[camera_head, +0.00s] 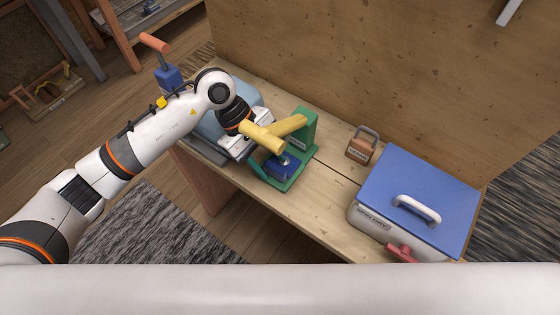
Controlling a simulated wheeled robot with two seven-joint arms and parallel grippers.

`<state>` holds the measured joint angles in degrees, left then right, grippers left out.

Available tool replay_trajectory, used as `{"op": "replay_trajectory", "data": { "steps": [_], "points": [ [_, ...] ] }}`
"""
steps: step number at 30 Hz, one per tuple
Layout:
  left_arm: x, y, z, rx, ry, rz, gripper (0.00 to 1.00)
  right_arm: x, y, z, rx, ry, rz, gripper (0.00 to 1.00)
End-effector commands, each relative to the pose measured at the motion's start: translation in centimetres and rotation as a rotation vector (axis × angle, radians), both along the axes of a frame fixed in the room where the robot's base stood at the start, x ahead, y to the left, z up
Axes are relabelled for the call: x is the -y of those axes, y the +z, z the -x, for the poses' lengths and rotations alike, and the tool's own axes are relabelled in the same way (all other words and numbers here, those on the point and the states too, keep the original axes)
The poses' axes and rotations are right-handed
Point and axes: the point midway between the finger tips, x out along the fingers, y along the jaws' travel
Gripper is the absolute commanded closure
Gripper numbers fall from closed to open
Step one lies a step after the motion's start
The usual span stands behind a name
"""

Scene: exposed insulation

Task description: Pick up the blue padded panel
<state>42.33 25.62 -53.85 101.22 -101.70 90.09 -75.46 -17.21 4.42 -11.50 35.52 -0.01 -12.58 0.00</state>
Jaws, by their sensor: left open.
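A pale blue, soft-looking piece (207,127), which looks like the padded panel, lies at the left end of the wooden bench. My left arm and wrist cover much of it. My left gripper (293,134) is over the bench, to the right of that piece. Its two yellow fingers are spread apart and nothing shows held between them. Below the fingers is a green stand (306,131) with a darker blue block (281,170) in its base. I cannot tell whether the fingers touch the stand. My right gripper is out of view.
A white box with a blue lid (429,192) and white handle fills the bench's right end, with a red part (400,252) at its front. A brown padlock-shaped block (361,148) stands near the wooden back wall (390,70). Bare bench (328,187) lies between stand and box.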

Motion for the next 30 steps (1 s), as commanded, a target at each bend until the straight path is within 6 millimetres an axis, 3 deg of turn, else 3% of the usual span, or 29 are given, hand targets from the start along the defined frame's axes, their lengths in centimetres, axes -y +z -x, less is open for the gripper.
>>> {"op": "replay_trajectory", "data": {
  "steps": [9,18,30],
  "points": [
    [0.36,-0.74,0.19,0.001,-0.001,0.0,0.56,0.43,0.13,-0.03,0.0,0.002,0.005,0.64],
    [0.35,-0.71,0.19,0.001,-0.001,0.0,1.0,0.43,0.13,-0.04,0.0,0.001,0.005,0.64],
    [0.36,-0.75,0.23,0.0,-0.002,0.0,1.0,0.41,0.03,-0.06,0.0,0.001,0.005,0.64]
  ]
}}
